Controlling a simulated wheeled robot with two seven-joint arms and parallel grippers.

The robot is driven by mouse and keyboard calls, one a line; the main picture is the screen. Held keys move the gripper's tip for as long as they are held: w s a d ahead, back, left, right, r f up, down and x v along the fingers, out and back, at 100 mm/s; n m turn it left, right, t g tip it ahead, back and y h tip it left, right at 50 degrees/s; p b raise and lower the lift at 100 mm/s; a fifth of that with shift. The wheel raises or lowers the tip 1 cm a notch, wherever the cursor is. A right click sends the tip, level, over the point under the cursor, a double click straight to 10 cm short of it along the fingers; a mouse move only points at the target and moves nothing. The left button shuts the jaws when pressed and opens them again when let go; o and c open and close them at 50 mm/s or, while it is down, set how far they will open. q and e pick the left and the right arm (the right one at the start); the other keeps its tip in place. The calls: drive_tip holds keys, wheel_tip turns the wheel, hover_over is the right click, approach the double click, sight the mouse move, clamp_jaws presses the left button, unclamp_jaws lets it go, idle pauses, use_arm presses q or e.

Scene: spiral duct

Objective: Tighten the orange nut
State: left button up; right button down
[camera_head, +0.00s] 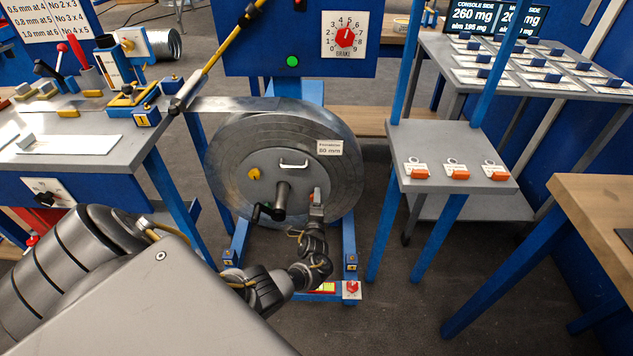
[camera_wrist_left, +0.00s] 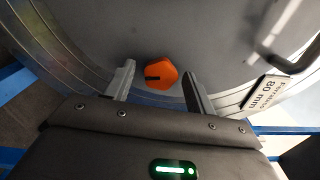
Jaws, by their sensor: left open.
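The orange nut (camera_wrist_left: 161,73) is a hexagonal piece with a dark slot on the grey face of the large round disc (camera_head: 228,168). In the head view it is mostly hidden by my left gripper (camera_head: 316,203), which reaches to the right part of the disc face. In the left wrist view, the two fingers stand apart, one on each side of the nut, with gaps showing on both sides. I cannot tell how far the tips are from the disc face. My right gripper is not in view.
A grey table with three orange clips stands to the right. A metal strip runs from the left bench to the disc.

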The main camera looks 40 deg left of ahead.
use_arm(q)
drive_tip(key=p+v, duration=0.2)
drive_tip(key=v, duration=0.8)
drive_tip(key=shift+s+d, duration=0.3)
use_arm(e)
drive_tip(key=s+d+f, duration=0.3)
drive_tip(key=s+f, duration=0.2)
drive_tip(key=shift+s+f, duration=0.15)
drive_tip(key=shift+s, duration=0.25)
